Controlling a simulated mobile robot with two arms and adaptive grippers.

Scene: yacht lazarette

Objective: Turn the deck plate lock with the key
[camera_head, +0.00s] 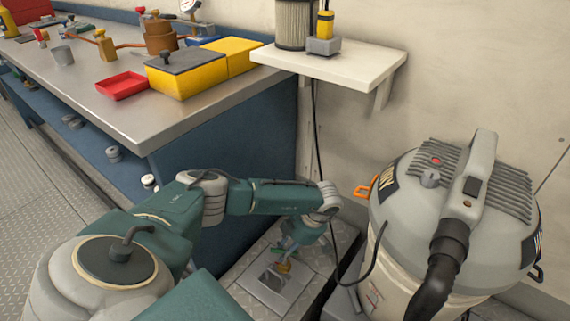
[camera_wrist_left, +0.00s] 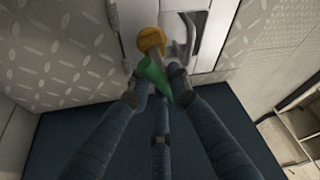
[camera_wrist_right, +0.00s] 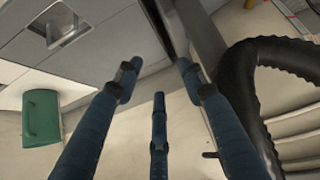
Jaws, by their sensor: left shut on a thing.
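The key has a green handle (camera_wrist_left: 154,74) and a grey shaft, seen in the left wrist view. My left gripper (camera_wrist_left: 158,80) is shut on the handle, and the shaft points at a round yellow-orange lock (camera_wrist_left: 150,39). The shaft overlaps the lock; how deep it sits is hidden. In the head view my left gripper (camera_head: 284,252) is low over the deck plate (camera_head: 265,292), by the lock. The plate's recessed handle (camera_wrist_left: 182,38) is beside the lock. My right gripper (camera_wrist_right: 155,74) is open and empty, with the plate's recess (camera_wrist_right: 62,25) at upper left.
A grey vacuum (camera_head: 455,210) stands close on the right, and its black hose (camera_wrist_right: 255,85) runs beside my right gripper. A blue workbench (camera_head: 235,125) holds yellow boxes (camera_head: 187,76) and a red tray (camera_head: 122,86). A white wall shelf (camera_head: 335,66) is above.

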